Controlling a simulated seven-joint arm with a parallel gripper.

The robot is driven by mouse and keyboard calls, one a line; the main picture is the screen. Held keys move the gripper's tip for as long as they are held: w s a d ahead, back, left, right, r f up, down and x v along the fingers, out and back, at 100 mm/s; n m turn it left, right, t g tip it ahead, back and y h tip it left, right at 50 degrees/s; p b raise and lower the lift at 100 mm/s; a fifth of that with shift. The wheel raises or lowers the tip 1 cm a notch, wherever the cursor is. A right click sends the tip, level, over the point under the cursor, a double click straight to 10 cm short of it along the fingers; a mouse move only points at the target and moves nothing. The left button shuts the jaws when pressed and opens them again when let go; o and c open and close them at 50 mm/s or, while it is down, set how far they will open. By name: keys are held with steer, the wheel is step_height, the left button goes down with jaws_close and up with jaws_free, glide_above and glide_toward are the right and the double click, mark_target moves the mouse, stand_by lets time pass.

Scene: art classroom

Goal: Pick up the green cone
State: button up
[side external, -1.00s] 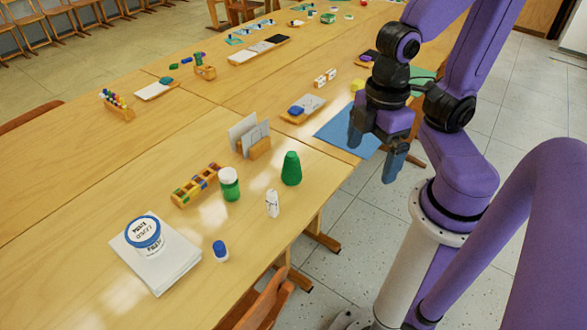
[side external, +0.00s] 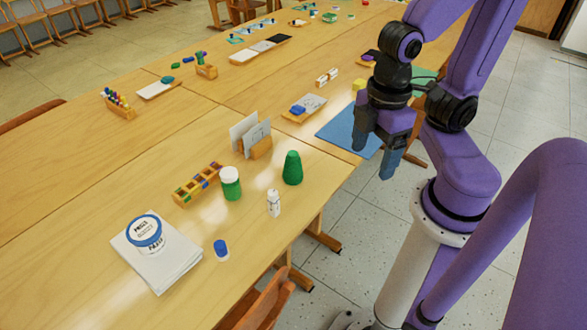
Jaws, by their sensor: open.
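The green cone (side external: 292,168) stands upright on the wooden table near its right edge, in the side external view. It has a rounded top. My gripper (side external: 374,154) is open and empty, up and to the right of the cone, in front of a blue mat as seen here. Its fingers point down and are clear of the cone. Nothing hides the cone.
A green jar with a white lid (side external: 230,184) stands just left of the cone, and a small white bottle (side external: 273,203) stands in front of it. A wooden card holder (side external: 261,149) is behind. The blue mat (side external: 343,133) lies at the table edge.

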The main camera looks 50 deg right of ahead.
steer(key=n+t+h, duration=1)
steer(key=n+h, duration=0.1)
steer(key=n, duration=0.3)
glide_toward(294, 163)
steer(key=x, duration=1.2)
steer(key=shift+w, duration=0.1)
steer(key=shift+c, duration=0.3)
steer(key=c, duration=1.1)
